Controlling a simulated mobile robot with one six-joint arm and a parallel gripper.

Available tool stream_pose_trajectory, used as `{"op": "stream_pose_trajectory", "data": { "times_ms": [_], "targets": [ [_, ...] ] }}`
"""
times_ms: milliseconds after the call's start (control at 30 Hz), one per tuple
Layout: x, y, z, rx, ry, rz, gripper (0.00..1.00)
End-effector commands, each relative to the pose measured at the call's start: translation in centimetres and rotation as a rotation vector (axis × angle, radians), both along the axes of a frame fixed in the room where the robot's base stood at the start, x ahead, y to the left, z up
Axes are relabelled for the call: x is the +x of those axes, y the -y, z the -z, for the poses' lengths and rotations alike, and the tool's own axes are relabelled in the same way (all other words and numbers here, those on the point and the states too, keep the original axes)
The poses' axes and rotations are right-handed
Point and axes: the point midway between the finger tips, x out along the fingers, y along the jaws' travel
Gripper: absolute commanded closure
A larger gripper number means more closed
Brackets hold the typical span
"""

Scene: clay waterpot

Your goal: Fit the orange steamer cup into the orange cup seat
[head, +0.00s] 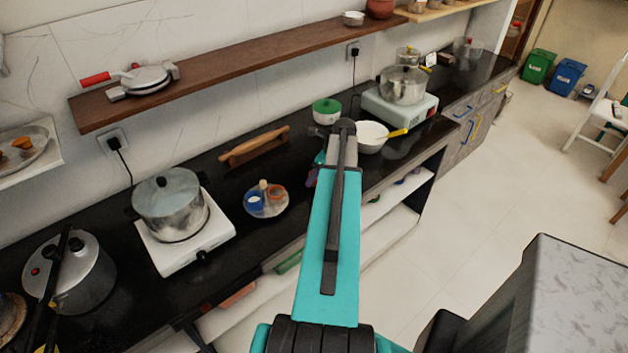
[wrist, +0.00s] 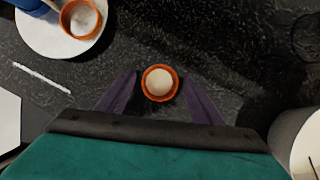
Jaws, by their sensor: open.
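The orange steamer cup (wrist: 160,83), with a pale filling, stands on the dark counter in the wrist view. My gripper (wrist: 160,76) is open, with one purple finger on each side of the cup and a gap showing beside it. The orange cup seat (wrist: 80,18) is on a round white plate (wrist: 38,36) at the upper left of the wrist view. In the head view the seat (head: 275,191) is on the plate (head: 262,212) left of my arm. My arm hides the cup and most of my gripper in the head view.
A blue cup piece (head: 254,202) is also on the plate. A pot on a white stove (head: 187,245) stands to the left. A white pan (head: 370,138) with a yellow handle and a green-lidded pot (head: 326,108) stand beyond my arm. A wooden shelf (head: 240,62) runs above.

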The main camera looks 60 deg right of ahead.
Motion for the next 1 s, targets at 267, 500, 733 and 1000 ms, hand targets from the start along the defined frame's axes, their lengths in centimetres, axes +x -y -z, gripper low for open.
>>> {"op": "stream_pose_trajectory", "data": {
  "times_ms": [267,500,733,1000],
  "targets": [
    [-0.02,0.01,0.04,0.0,0.0,0.0,0.4],
    [-0.04,0.03,0.03,-0.001,0.0,0.001,0.4],
    [-0.05,0.04,0.02,-0.001,0.0,0.001,0.77],
    [-0.07,0.05,0.01,-0.001,0.0,0.001,0.82]
  ]
}}
